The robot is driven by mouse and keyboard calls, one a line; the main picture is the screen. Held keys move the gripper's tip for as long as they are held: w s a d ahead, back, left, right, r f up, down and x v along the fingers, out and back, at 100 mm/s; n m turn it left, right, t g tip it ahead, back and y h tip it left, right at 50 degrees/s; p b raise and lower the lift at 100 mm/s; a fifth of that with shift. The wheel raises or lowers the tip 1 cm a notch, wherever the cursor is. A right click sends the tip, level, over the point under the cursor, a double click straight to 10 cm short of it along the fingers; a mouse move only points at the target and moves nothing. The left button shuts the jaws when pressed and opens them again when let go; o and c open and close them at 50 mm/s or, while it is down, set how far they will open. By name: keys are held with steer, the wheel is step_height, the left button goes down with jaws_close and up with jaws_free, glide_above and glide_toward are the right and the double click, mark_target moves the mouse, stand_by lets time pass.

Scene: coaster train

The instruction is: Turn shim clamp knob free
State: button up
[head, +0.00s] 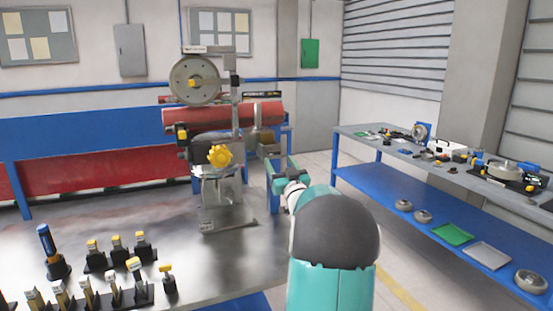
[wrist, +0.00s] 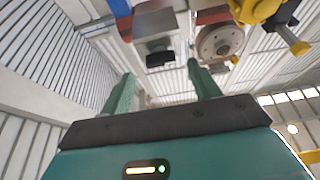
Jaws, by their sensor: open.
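A yellow lobed knob (head: 221,156) sits on the front of the metal stand in the head view, below the red cylinder. A yellow part (wrist: 255,8) shows at the top right edge of the wrist view, with a yellow-tipped dark rod (wrist: 297,42) beside it. I cannot tell for sure which yellow part is the shim clamp knob. My gripper (wrist: 160,70) is open, its two green fingers apart with nothing held between them. It is clear of the yellow parts, which lie beyond and right of the fingers. In the head view my arm hides much of the gripper.
The stand carries a grey wheel (head: 195,81) and a red cylinder (head: 222,115). Several yellow-topped tools and a blue-handled tool (head: 51,250) stand on the metal table (head: 205,260) at left. A blue-framed bench (head: 430,190) with parts stands at right.

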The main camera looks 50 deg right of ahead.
mark_target(274, 153)
steer(key=shift+x, duration=1.7)
steer(key=c, duration=1)
